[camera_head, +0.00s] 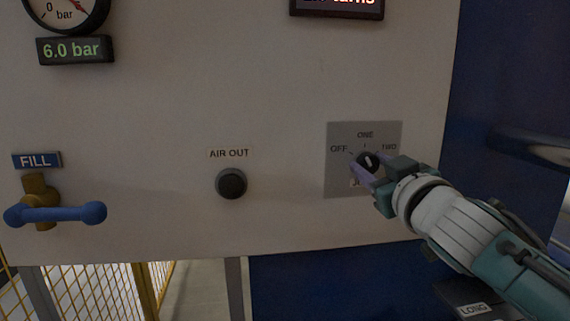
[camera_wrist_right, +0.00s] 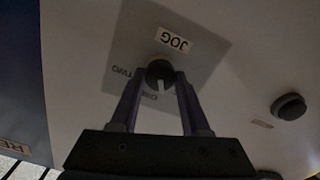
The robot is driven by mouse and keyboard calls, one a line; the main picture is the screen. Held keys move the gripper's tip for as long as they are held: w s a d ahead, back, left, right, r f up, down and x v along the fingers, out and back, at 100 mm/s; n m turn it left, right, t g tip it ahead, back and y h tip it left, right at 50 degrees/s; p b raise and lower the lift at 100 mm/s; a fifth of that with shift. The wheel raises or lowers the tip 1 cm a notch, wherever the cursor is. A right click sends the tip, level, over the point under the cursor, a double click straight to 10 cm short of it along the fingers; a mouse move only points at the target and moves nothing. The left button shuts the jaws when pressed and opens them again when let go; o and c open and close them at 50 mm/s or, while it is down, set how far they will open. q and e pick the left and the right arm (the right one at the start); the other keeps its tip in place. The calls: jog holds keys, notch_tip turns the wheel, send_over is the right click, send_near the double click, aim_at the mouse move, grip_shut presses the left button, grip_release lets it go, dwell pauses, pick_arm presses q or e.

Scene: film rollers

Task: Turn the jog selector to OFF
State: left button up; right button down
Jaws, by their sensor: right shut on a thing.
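The jog selector (camera_head: 369,161) is a round black knob with a white pointer line, on a grey plate (camera_head: 338,186) marked OFF at left, ONE at top and TWO at right. Its pointer leans slightly left of straight up, nearer ONE than OFF. My right gripper (camera_head: 371,164) reaches in from the lower right, its purple fingers on either side of the knob and shut on it. In the right wrist view the knob (camera_wrist_right: 159,74) sits between the fingertips, under the upside-down JOG label; the OFF mark is hidden there. My left gripper is not in view.
A black AIR OUT button (camera_head: 231,183) is left of the selector. A blue FILL valve handle (camera_head: 55,214) is at far left, below a pressure display (camera_head: 75,49) reading 6.0 bar. The panel face around the selector is clear. A dark blue door with a handle (camera_head: 530,147) is at right.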

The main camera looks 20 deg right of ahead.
jog(key=n, duration=0.4)
jog(key=shift+a+n, duration=0.1)
jog(key=shift+n, duration=0.7)
jog(key=shift+c, duration=1.9)
grip_release()
